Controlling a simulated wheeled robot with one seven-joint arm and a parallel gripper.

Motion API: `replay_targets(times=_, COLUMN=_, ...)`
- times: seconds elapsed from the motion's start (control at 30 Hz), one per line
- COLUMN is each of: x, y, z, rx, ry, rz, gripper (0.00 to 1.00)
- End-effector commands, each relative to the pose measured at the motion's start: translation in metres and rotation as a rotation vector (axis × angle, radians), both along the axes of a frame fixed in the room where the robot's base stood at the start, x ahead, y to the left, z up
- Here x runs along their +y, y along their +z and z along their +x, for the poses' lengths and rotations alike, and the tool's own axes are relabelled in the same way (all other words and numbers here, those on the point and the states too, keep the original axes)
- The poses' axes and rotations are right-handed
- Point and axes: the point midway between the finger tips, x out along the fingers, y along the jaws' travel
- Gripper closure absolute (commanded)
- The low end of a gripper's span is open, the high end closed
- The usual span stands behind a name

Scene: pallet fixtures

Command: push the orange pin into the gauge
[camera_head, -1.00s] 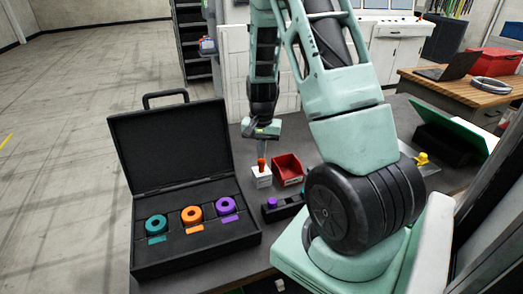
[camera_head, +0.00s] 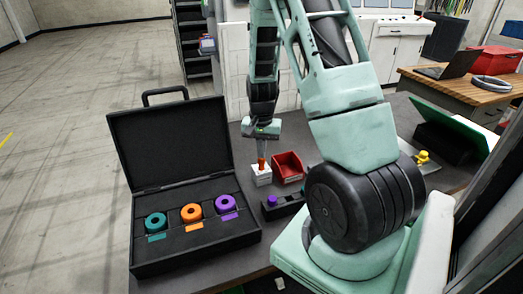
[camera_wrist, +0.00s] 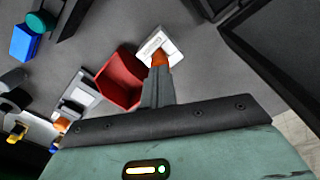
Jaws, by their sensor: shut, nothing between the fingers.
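The orange pin (camera_head: 262,164) stands upright at the top of the white gauge block (camera_head: 261,178) on the dark bench. In the wrist view the orange pin (camera_wrist: 161,60) shows just beyond my fingertips, with the white gauge (camera_wrist: 167,42) behind it. My gripper (camera_head: 262,152) is shut and empty, directly above the pin. Its fingers (camera_wrist: 158,72) point down at the pin's top and look to touch it, though the contact is hard to see. The pin's lower part is hidden by the gauge, so its depth cannot be read.
A red bin (camera_head: 288,167) stands close to the right of the gauge. A black holder with a purple piece (camera_head: 272,201) is in front. An open black case (camera_head: 198,262) with teal, orange and purple rings lies at left. A yellow item (camera_head: 422,157) is at right.

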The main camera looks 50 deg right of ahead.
Motion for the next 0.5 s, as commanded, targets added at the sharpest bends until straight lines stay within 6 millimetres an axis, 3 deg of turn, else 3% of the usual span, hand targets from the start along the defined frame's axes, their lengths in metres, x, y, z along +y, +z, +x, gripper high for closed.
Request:
replay_targets(times=0.27, x=0.000, y=0.000, z=-0.001, rx=0.002, ry=0.000, rz=0.001, gripper=1.00)
replay_targets(times=0.5, x=0.000, y=0.018, z=0.000, rx=0.000, ry=0.000, rz=0.000, gripper=1.00)
